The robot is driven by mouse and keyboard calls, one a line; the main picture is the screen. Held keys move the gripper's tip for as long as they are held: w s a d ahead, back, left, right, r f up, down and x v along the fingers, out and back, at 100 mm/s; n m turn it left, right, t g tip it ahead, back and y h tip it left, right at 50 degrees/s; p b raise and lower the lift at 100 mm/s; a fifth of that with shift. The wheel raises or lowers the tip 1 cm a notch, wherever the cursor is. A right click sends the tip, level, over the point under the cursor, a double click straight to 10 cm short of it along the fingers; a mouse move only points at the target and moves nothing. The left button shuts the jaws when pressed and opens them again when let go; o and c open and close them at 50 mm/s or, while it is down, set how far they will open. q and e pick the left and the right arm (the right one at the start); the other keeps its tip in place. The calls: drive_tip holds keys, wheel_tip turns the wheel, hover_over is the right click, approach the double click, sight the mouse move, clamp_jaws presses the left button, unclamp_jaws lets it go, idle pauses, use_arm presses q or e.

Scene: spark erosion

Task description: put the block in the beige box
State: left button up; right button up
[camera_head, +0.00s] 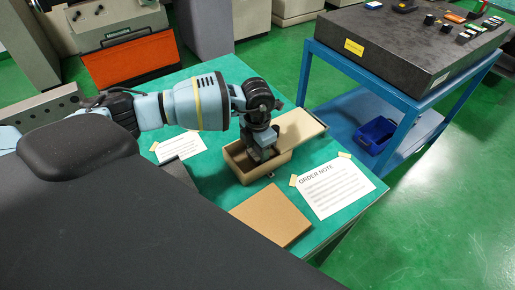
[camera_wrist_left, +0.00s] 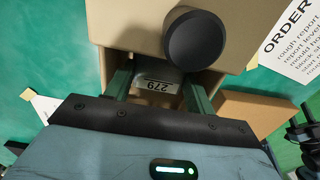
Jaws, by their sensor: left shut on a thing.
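The beige box (camera_head: 247,175) stands open on the green table, with a beige panel (camera_head: 300,130), seemingly its lid, at its right side. My left gripper (camera_head: 263,155) points down into the box opening. In the left wrist view, the gripper (camera_wrist_left: 160,92) is shut on a grey block (camera_wrist_left: 158,83) with a label reading 279. The block sits between the two green fingers, within the box walls; I cannot tell whether it touches the bottom. The head view hides the block.
A brown flat board (camera_head: 270,212) and an order note (camera_head: 333,187) lie close to the box. Another paper (camera_head: 180,146) lies to the left. A dark round knob (camera_wrist_left: 195,38) shows above the box in the wrist view. A blue cart (camera_head: 400,95) stands at the right.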

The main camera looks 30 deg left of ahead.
sight(257, 152)
use_arm(q)
drive_tip(key=o, duration=1.2)
drive_tip(key=shift+f, duration=0.1)
wheel_tip(257, 152, up, 12)
drive_tip(key=shift+r, duration=0.2)
